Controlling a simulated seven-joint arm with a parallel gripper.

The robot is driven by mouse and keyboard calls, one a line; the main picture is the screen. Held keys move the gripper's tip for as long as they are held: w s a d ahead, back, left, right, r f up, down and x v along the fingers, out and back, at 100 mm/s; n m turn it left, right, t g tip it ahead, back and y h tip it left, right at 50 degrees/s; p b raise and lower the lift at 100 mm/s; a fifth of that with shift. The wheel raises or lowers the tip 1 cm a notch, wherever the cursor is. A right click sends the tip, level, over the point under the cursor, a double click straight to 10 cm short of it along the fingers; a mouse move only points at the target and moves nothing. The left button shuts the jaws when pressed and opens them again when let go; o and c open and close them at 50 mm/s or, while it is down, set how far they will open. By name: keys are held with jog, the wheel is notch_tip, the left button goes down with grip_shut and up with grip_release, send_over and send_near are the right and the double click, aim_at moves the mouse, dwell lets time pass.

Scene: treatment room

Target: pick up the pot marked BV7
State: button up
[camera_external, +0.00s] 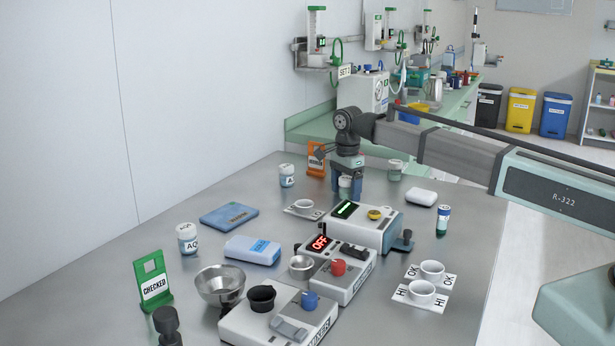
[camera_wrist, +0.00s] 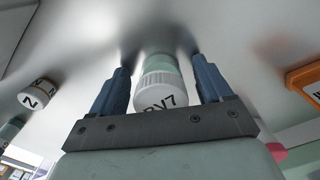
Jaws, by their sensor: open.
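The pot marked BV7 (camera_wrist: 160,92) has a white lid and a pale green body. It stands upright between the two blue fingers of my gripper (camera_wrist: 160,72) in the wrist view, with a small gap on each side. The fingers are open and hold nothing. In the external view my gripper (camera_external: 347,190) points down at the far part of the steel table, and the pot (camera_external: 345,183) shows partly between its fingers. The lettering on the pot cannot be read there.
A pot (camera_external: 287,176) stands left of my gripper and another (camera_external: 395,170) right of it. An orange stand (camera_external: 316,160) is close behind on the left. A saucer with a cup (camera_external: 304,207) and a device with a green display (camera_external: 365,230) lie nearer the camera.

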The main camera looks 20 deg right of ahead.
jog(key=shift+c, duration=0.4)
jog(key=c, duration=1)
jog(key=shift+r, duration=0.1)
jog(key=shift+c, duration=0.2)
